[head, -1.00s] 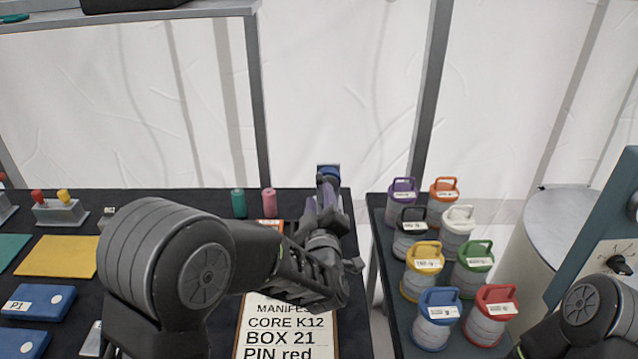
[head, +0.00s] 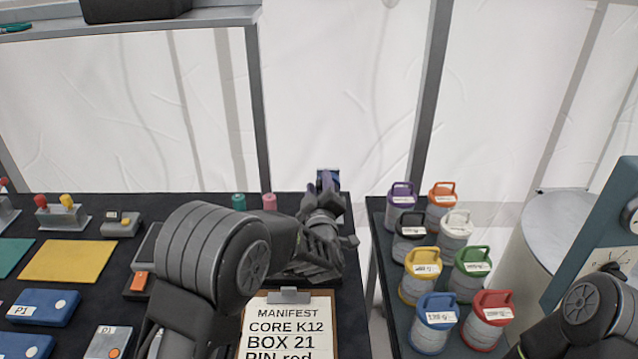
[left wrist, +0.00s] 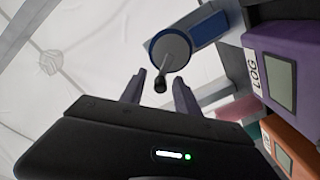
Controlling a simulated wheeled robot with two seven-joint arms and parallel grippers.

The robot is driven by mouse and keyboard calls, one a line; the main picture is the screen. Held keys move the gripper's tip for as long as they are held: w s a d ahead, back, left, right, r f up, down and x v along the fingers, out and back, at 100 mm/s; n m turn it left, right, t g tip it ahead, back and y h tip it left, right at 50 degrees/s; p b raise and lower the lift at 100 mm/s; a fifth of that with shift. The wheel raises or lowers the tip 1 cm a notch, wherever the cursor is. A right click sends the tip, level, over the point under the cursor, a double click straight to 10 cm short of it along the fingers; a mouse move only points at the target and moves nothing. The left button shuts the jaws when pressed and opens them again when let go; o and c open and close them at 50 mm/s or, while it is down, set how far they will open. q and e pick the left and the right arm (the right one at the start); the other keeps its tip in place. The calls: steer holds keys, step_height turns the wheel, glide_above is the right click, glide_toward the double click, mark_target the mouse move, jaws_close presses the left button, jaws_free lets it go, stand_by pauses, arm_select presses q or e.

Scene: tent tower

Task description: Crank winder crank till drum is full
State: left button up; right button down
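The winder (left wrist: 208,25) shows in the left wrist view as a blue body with a grey disc (left wrist: 170,49) and a short dark crank knob (left wrist: 160,85). In the head view only a bit of blue (head: 328,176) shows behind my left gripper (head: 326,186) at the table's far right corner. In the left wrist view my left gripper (left wrist: 160,95) has its two fingers apart, one on each side of the knob. I cannot tell whether they touch it. The drum's fill is not visible. My right gripper is out of view; only part of that arm shows.
A purple box marked LOG (left wrist: 270,70) and an orange box (left wrist: 290,145) stand close right of the gripper in the left wrist view. A manifest clipboard (head: 288,325) lies on the dark table. Several lidded canisters stand on the side table (head: 385,270).

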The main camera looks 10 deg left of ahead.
arm_select(q)
steer(key=shift+c, duration=0.4)
jaws_close()
